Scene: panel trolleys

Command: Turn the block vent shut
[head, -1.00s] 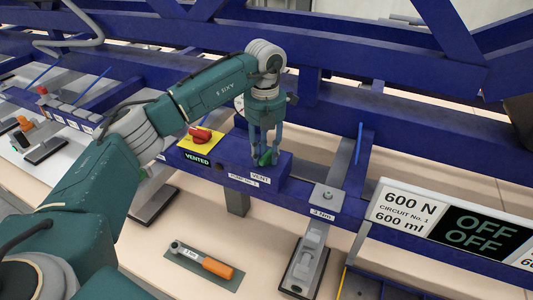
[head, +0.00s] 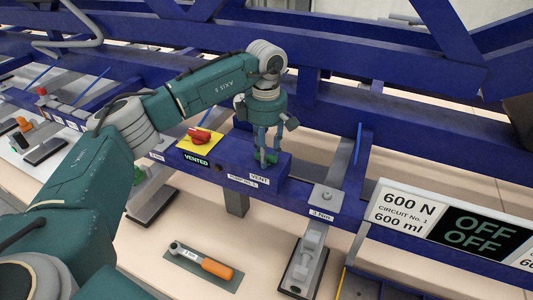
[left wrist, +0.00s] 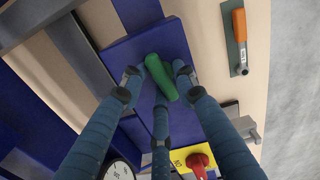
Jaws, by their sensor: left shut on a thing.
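The block vent has a green handle (left wrist: 160,77) on top of a blue block (head: 236,160) labelled "VENT". In the head view the green handle (head: 270,156) is mostly hidden behind my fingers. My left gripper (head: 267,152) points down over the block, its fingers closed around the handle. In the left wrist view the fingers of my left gripper (left wrist: 158,85) stand on both sides of the handle, which lies at a slant across the block. A sign below the red knob reads "VENTED" (head: 196,160). My right gripper is not in view.
A red knob (head: 200,135) on a yellow plate sits just left of the vent. A torque wrench with an orange handle (head: 217,268) lies on a mat in front. Blue beams (head: 400,125) run close behind my gripper. A display board (head: 455,222) stands at right.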

